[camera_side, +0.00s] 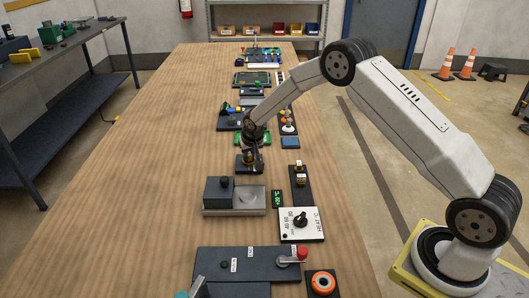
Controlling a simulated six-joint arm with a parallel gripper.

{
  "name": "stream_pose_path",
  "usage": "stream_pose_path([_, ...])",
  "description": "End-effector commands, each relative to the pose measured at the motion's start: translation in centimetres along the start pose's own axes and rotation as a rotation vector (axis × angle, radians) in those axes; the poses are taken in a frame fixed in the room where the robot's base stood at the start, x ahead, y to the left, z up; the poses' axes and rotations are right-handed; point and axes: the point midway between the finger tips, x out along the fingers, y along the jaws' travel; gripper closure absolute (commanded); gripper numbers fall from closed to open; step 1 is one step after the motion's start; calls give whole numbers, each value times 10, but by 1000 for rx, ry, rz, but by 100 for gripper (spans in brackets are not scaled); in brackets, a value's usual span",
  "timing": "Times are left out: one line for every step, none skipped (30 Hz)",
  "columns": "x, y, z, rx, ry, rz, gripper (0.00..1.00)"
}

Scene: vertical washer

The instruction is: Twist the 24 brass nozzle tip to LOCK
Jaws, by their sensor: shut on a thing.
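My gripper (249,154) points down near the middle of the table, at a small dark block (249,168). It is shut on a small brownish part there, mostly hidden by the fingers. I cannot tell from this view whether that part is the 24 brass nozzle tip. A brass-coloured piece (300,177) stands to the right and nearer the camera, on a narrow black plate (301,197) with small white labels. The labels are too small to read, so I cannot make out 24 or LOCK.
In front are a grey tray with a black block (219,189), a white HEAT dial panel (301,225), a dark panel with a red-knobbed lever (302,253) and an orange ring (323,282). More fixtures crowd behind my gripper. The table's left side (130,190) is clear.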

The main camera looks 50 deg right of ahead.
Motion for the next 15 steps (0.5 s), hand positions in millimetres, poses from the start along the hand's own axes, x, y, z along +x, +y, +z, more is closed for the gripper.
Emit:
stream_pose_path([0,-1,0,16,0,8,100])
stream_pose_path([0,-1,0,28,0,13,100])
stream_pose_path([0,-1,0,43,1,19,100])
stream_pose_path([0,-1,0,56,1,24,100])
stream_pose_path([0,-1,0,70,1,29,100])
stream_pose_path([0,-1,0,87,1,36,100])
stream_pose_path([0,-1,0,99,1,42,100])
stream_pose_path([0,-1,0,113,0,48,100])
stream_pose_path([0,-1,0,130,1,55,100])
stream_pose_path([0,-1,0,144,2,60,100])
stream_pose_path([0,-1,0,158,2,66,100])
stream_pose_path([0,-1,0,178,1,75,100])
stream_pose_path([0,-1,0,192,0,81,100])
stream_pose_path([0,-1,0,208,1,87,100])
stream_pose_path([0,-1,0,229,1,95,100])
